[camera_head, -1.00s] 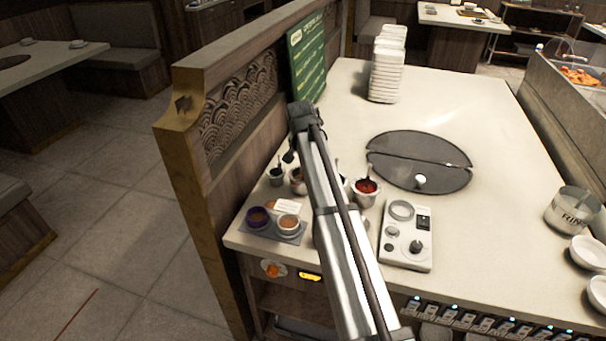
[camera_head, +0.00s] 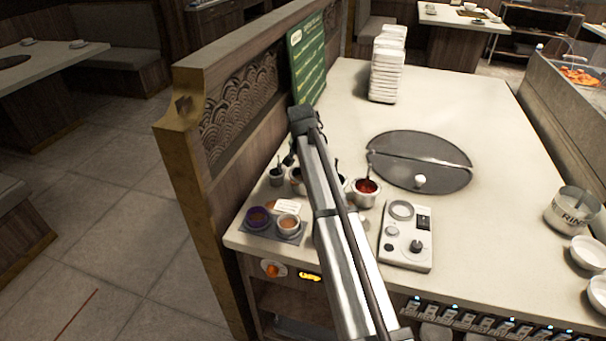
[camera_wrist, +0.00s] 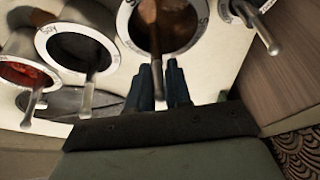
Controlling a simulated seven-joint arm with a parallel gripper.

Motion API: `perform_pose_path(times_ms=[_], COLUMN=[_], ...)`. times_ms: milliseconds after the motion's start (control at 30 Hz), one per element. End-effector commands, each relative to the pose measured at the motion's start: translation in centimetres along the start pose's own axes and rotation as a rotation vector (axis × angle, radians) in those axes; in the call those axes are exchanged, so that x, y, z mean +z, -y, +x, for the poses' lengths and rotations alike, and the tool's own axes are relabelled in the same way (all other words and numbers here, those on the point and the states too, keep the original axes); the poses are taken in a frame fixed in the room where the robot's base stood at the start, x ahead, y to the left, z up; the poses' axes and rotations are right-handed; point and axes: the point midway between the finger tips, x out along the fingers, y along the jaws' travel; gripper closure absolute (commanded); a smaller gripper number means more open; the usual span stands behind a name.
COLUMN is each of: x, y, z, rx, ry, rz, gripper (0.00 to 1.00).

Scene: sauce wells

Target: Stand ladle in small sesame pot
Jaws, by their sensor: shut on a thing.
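In the wrist view my gripper (camera_wrist: 164,85) is at the near rim of a steel pot of brown sauce (camera_wrist: 196,45), whose lettering begins with "S". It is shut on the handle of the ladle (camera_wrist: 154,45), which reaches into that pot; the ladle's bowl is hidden. In the head view this pot (camera_head: 295,181) is partly covered by my arm. I cannot tell which one is the small sesame pot.
A soy pot with a ladle (camera_wrist: 93,75), a red sauce pot (camera_head: 365,193) and a dark pot (camera_head: 277,180) stand close by. A control panel (camera_head: 405,245) lies right. The wooden partition (camera_head: 205,190) borders the left.

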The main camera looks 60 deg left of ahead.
Motion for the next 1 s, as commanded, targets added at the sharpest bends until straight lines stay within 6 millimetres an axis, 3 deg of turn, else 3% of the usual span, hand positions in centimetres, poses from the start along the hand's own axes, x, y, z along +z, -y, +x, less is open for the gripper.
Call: perform_pose_path(times_ms=[167,200,500,667,1000], x=[0.05,0.05,0.04,0.04,0.04], y=[-0.01,-0.01,-0.01,-0.01,0.0], z=[0.1,0.11,0.08,0.08,0.07], rx=[0.001,0.001,0.001,0.001,0.0], ry=[0.001,0.001,0.001,0.001,0.001], rz=[0.0,0.0,0.0,0.0,0.0], gripper=[1.0,0.79,0.52,0.51,0.18])
